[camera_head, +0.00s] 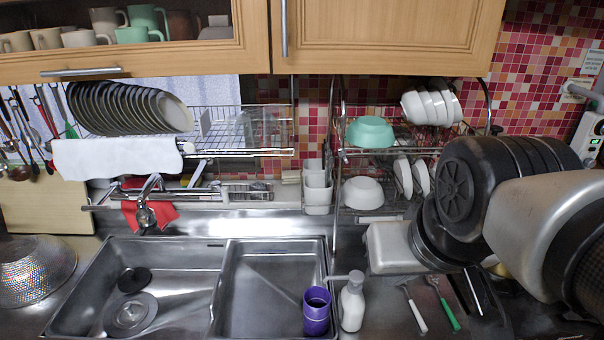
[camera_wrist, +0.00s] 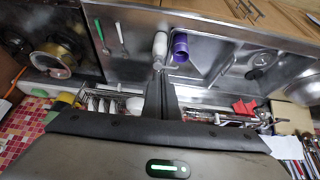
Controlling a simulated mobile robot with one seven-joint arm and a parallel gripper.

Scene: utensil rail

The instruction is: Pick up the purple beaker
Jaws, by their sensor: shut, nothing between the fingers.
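The purple beaker (camera_head: 316,314) stands at the front right of the sink's right basin in the head view, close to a white bottle. It also shows in the wrist view (camera_wrist: 180,48), with its open mouth visible. My gripper (camera_wrist: 161,76) shows only in the wrist view. Its two dark fingers are shut together and hold nothing. In that picture the fingertips lie just below and left of the beaker. I cannot tell how far apart they are in depth.
The white bottle (camera_head: 351,302) stands just right of the beaker. A white-handled utensil (camera_head: 414,308) and a green-handled one (camera_head: 443,304) lie further right. The sink's left basin (camera_head: 165,270) is mostly clear. Wooden cabinets (camera_head: 390,38) hang above.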

